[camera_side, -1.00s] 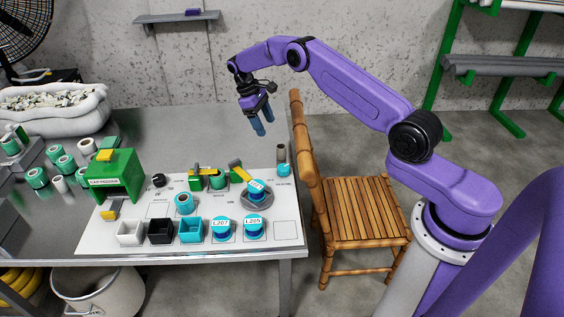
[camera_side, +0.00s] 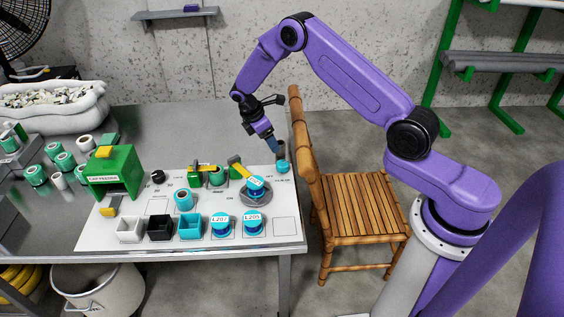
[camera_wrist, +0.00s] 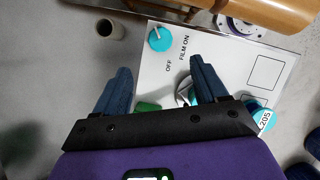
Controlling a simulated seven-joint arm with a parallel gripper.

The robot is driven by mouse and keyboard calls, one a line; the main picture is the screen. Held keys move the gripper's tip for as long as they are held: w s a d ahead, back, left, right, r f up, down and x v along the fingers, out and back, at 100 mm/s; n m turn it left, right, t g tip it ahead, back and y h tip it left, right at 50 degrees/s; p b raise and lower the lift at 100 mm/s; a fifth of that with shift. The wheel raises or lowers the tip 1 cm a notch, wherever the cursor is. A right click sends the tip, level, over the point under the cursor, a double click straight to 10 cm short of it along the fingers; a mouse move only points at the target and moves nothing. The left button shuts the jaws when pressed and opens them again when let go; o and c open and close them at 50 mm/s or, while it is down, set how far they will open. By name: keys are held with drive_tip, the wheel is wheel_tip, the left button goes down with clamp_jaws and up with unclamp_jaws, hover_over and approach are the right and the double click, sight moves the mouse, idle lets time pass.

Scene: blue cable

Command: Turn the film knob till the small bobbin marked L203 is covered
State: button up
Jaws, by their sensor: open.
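The teal film knob (camera_side: 282,167) stands at the panel's right edge. In the wrist view the film knob (camera_wrist: 160,40) sits beside the printed words FILM ON and OFF. My gripper (camera_side: 272,148) is just above and behind the knob, pointing down and apart from it. In the wrist view my gripper (camera_wrist: 160,68) is open and empty, with the knob beyond the gap between its fingers. A small blue bobbin (camera_side: 255,187) with a white label lies on the round grey turntable (camera_side: 262,200); its label is too small to read surely. No film on it is visible.
Bobbins L207 (camera_side: 220,224) and L205 (camera_side: 253,223) sit at the panel's front. A yellow-handled lever (camera_side: 238,167) is behind the turntable. A wooden chair (camera_side: 311,165) stands close on the right.

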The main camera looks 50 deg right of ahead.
sight(283, 163)
drive_tip(key=x, duration=1.2)
drive_tip(key=shift+d+f, duration=0.2)
drive_tip(key=shift+f, duration=0.05)
drive_tip(key=c, duration=1.1)
